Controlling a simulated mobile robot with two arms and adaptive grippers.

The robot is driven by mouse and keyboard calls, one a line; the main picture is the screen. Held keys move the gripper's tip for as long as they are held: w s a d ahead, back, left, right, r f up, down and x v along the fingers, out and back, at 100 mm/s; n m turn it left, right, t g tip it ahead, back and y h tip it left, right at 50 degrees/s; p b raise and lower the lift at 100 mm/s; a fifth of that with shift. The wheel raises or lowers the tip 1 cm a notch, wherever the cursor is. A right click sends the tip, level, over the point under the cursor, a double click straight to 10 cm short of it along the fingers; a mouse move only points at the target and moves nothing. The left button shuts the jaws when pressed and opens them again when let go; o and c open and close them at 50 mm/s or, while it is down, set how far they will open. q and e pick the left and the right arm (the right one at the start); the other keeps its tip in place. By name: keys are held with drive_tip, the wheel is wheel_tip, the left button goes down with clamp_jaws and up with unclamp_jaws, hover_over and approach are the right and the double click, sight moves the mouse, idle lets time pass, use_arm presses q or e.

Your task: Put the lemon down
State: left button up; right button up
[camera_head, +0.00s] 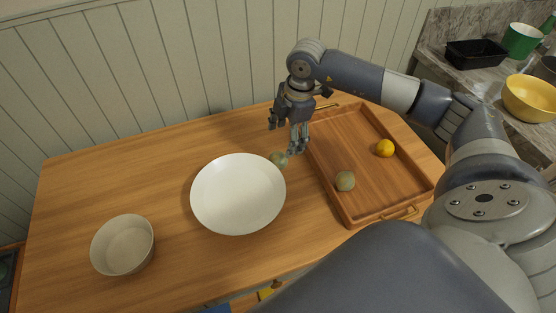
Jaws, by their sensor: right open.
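A small round yellow fruit, which looks like the lemon (385,148), lies in the right part of the wooden tray (354,221). My right gripper (284,139) is open with nothing seen between its fingers. It points down at the tray's left back corner, well to the left of the lemon. A small greenish round object (279,159) sits on the table just below the fingers, by the plate's rim; I cannot tell whether a finger touches it. My left gripper is not in view.
A brownish-green round fruit (345,181) lies in the tray. A large white plate (238,194) stands mid-table and a white bowl (122,245) at the front left. The table's back left is clear. A counter at right holds a yellow bowl (530,98) and a black container (476,54).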

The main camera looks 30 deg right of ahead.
sight(280, 155)
drive_tip(key=f, duration=0.3)
drive_tip(key=f+p, duration=0.1)
drive_tip(key=shift+w+a+f, duration=0.25)
drive_tip(key=shift+w+f, duration=0.05)
drive_tip(key=shift+w, duration=0.1)
drive_tip(key=f+p, duration=0.1)
drive_tip(key=f, duration=0.1)
drive_tip(key=w+f+p, duration=0.1)
drive_tip(key=f, duration=0.1)
drive_tip(key=shift+a+f, duration=0.2)
drive_tip(key=shift+f, duration=0.45)
drive_tip(key=c, duration=1.3)
drive_tip(key=shift+r, duration=0.1)
